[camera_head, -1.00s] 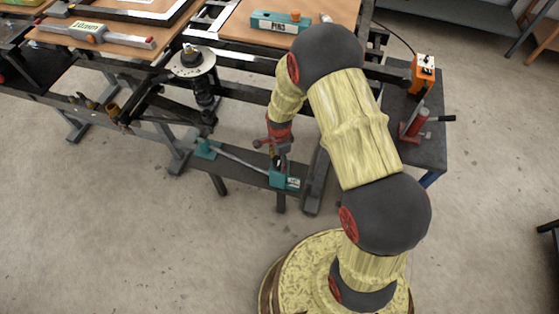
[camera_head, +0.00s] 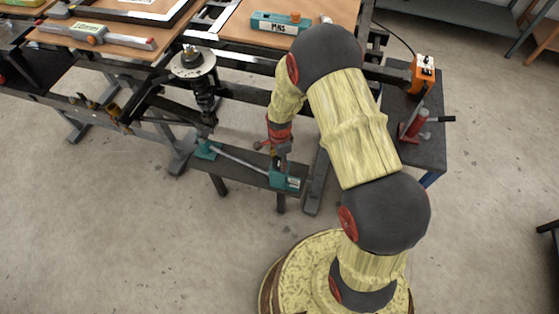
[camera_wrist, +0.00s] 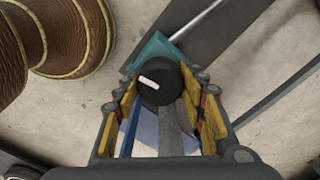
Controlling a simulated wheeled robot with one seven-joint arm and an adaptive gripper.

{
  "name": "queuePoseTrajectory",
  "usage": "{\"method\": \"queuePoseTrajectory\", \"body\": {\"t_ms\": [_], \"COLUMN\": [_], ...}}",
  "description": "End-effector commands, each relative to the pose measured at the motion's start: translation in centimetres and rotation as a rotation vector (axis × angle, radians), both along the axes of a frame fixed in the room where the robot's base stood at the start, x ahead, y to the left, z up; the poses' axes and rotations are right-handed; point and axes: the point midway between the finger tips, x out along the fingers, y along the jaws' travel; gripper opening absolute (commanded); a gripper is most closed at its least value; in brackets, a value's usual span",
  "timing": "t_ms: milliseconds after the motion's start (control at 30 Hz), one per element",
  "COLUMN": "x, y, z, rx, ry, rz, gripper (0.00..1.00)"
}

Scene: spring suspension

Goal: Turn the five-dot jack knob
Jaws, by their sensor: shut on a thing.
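A round black knob (camera_wrist: 159,82) with a white pointer mark sits on a teal block, seen from above in the wrist view. My gripper (camera_wrist: 163,92) has its yellow-padded fingers on both sides of the knob, shut on it. In the head view my gripper (camera_head: 279,160) points down at the teal jack block (camera_head: 286,181) at the right end of a dark beam, and it hides the knob there. A thin rod (camera_head: 240,160) links this block to a second teal block (camera_head: 208,149) at the left. No dot marks are readable.
A spring strut with a round top plate (camera_head: 193,63) stands left of my gripper. Benches with wooden tops (camera_head: 105,48) lie behind. A dark side table (camera_head: 425,150) at the right carries a red jack (camera_head: 415,122) and an orange box (camera_head: 423,75). The floor in front is clear.

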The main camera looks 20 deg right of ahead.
Motion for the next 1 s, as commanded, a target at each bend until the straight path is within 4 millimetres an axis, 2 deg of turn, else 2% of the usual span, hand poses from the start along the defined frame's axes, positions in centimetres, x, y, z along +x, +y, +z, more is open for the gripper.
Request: {"method": "queuePoseTrajectory", "body": {"t_ms": [267,1000], "x": [-0.05,0.03], "y": [-0.01,0.01], "z": [0.13,0.11], "rx": [0.0,0.0], "ry": [0.001,0.0], "rz": [0.192,0.895], "gripper": [0.16,0.16]}}
